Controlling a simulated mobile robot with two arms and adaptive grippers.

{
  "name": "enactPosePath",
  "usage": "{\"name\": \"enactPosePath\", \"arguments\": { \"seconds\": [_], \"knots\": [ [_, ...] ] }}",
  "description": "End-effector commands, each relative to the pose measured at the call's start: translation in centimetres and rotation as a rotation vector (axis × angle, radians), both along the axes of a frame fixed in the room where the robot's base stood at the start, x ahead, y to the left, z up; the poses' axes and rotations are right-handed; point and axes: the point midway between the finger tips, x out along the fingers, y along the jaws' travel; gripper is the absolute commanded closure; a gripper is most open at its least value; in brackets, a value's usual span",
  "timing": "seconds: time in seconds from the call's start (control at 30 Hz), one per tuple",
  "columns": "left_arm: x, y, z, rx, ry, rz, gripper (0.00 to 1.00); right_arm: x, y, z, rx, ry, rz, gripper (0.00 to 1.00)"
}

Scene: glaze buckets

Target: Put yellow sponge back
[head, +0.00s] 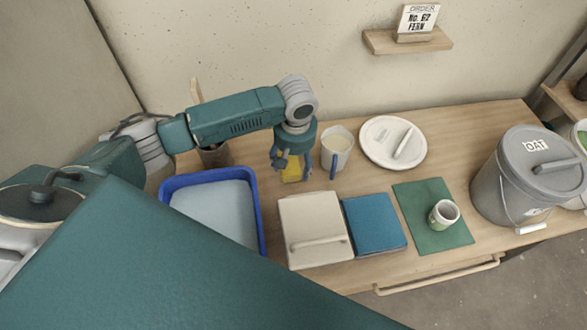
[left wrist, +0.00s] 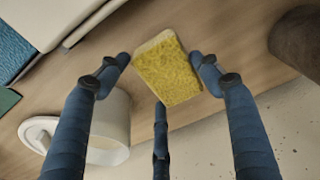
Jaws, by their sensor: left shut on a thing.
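The yellow sponge (head: 293,169) is between the fingers of my left gripper (head: 292,165), which is shut on it. The sponge is near the back of the wooden table, between the blue tub and the white jug. In the left wrist view the sponge (left wrist: 167,70) lies between the blue fingertips of my left gripper (left wrist: 160,62), with wood behind it. I cannot tell whether it touches the table. My right gripper is not in view.
The white jug (head: 337,146) stands close right of the gripper; a brown pot (head: 214,156) is left. In front are the blue-rimmed tub (head: 262,215), a cream lidded box (head: 312,220) and a blue block (head: 374,223). A white plate (head: 380,152), green mat (head: 415,205) with cup, and grey bucket (head: 500,190) are right.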

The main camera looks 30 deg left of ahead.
Motion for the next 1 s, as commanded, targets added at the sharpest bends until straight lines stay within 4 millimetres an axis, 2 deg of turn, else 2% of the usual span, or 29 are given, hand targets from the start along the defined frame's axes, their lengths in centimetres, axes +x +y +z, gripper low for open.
{"name": "enactPosePath", "arguments": {
  "seconds": [0.1,0.23,0.6,0.63,0.7,1.0],
  "knots": [
    [-0.1,0.1,-2.1,0.003,0.005,0.001,0.53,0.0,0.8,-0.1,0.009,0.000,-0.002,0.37],
    [-0.1,0.0,-3.5,0.002,0.003,-0.001,0.53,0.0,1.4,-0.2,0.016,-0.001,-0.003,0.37],
    [-0.1,0.0,-3.9,0.001,0.002,-0.001,0.53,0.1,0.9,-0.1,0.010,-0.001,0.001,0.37],
    [-0.1,0.0,-3.9,0.001,0.002,-0.001,0.31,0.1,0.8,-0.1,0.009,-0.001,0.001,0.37],
    [-0.1,0.0,-3.9,0.001,0.002,-0.001,0.17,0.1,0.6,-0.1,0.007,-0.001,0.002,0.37],
    [-0.1,0.0,-3.8,0.002,0.001,-0.001,0.16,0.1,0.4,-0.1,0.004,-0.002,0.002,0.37]
  ]
}}
